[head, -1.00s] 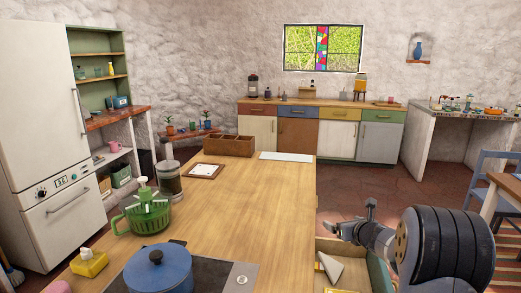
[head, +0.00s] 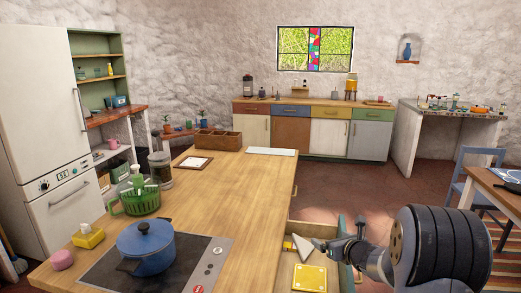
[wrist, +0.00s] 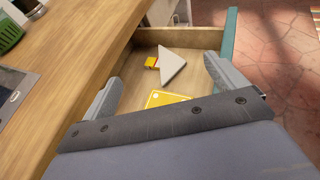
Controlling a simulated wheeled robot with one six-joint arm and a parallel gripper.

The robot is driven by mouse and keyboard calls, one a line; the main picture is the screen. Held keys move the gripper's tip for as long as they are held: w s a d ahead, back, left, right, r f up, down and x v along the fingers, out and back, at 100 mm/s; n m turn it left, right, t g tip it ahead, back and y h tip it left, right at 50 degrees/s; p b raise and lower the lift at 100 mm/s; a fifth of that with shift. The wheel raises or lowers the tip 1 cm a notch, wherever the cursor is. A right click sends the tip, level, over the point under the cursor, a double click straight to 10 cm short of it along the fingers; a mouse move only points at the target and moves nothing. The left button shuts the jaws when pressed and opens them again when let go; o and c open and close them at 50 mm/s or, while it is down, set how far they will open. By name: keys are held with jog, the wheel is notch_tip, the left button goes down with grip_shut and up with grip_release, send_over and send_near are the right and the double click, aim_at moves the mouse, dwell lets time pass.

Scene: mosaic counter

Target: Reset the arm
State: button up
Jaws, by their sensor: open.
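My gripper (wrist: 162,90) is open and empty in the wrist view, its two grey fingers wide apart above an open drawer. In the head view my gripper (head: 325,246) shows small at the end of my arm, over the drawer (head: 344,234) at the counter's right side. In the drawer lie a white triangular piece (wrist: 172,66), a small yellow block (wrist: 151,62) and a yellow plate with holes (wrist: 165,99). The yellow plate also shows in the head view (head: 309,278). The fingers touch none of these as far as I can see.
The wooden counter (head: 235,190) lies left of the drawer. It bears a blue pot (head: 146,247) on a dark hob (head: 187,270), a green basket (head: 140,202) and a wooden box (head: 218,140). Red tiled floor (head: 345,190) is free beyond. A table and blue chair (head: 470,178) stand right.

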jog(key=shift+s+a+f+y, duration=0.15)
jog(key=shift+s+a+f, duration=0.25)
jog(key=shift+s+a, duration=0.25)
jog(key=shift+s+a+f+y, duration=0.15)
jog(key=shift+s+a+f, duration=0.3)
jog(key=shift+s, duration=0.3)
